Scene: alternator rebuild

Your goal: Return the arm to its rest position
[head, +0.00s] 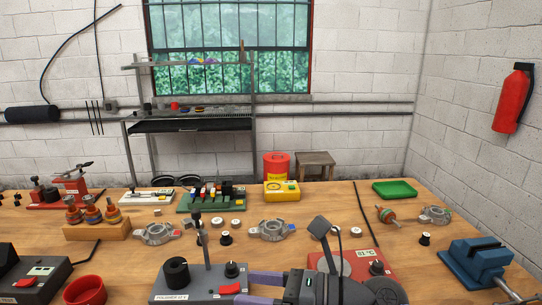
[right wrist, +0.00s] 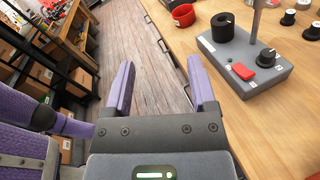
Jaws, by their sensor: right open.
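My right gripper (head: 246,290) is at the bottom middle of the head view, its purple fingers pointing left, close to the grey control box (head: 185,287) at the table's front. In the right wrist view the gripper (right wrist: 161,66) is open, with nothing between its fingers. The wooden floor shows beyond the fingers, and the table's front edge lies just right of them. My left gripper is not seen in either view.
The wooden table (head: 335,206) carries alternator housings (head: 273,230), a wooden rotor stand (head: 97,230), a red bowl (head: 85,291), a blue vise (head: 476,262) and a green tray (head: 395,188). A dark shelf (right wrist: 50,55) stands left across the floor (right wrist: 135,35).

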